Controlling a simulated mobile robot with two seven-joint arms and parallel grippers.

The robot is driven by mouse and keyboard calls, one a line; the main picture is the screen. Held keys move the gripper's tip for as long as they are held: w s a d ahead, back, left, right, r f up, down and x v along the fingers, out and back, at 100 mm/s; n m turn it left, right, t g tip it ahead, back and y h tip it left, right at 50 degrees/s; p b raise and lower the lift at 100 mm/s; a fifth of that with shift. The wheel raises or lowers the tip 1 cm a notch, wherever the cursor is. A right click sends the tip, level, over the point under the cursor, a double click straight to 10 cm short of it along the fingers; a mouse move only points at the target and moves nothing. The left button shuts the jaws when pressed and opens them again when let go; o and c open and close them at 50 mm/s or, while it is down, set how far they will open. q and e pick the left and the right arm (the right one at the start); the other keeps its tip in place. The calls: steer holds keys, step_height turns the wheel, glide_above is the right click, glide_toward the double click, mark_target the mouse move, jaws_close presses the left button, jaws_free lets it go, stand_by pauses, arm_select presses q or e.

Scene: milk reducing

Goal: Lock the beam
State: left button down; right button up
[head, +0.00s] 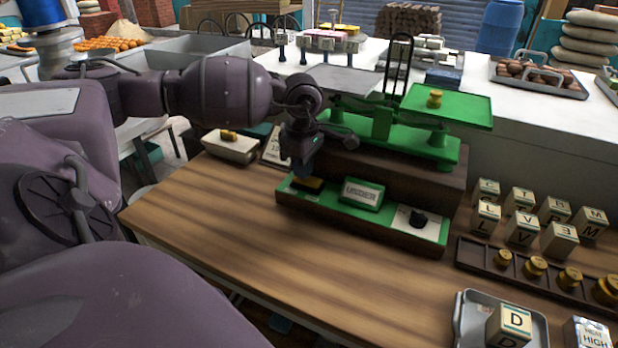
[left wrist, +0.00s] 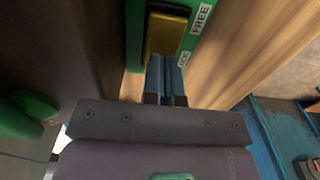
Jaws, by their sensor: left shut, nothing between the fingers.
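The green balance scale (head: 382,125) stands on a dark wooden block, with a small brass weight (head: 435,99) on its right pan. Below it, the green front panel (head: 325,198) carries a yellow slider (head: 307,184) at its left end. In the left wrist view, the yellow slider (left wrist: 166,34) lies beside labels reading FREE and LOCK, nearer FREE at its far end. My left gripper (head: 303,172) is shut and empty. In the left wrist view its blue fingertips (left wrist: 166,70) are close to the slider's LOCK-side end; I cannot tell whether they touch. My right gripper is out of view.
Letter blocks (head: 522,228) and a rack of brass weights (head: 535,266) stand at the right. A grey tray (head: 470,322) holds a D block. The table's front middle is clear.

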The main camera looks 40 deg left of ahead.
arm_select(q)
steer(key=shift+r+p, duration=0.6)
steer(key=shift+r, duration=1.35)
steer(key=shift+r+p, duration=0.3)
steer(key=shift+r, duration=0.9)
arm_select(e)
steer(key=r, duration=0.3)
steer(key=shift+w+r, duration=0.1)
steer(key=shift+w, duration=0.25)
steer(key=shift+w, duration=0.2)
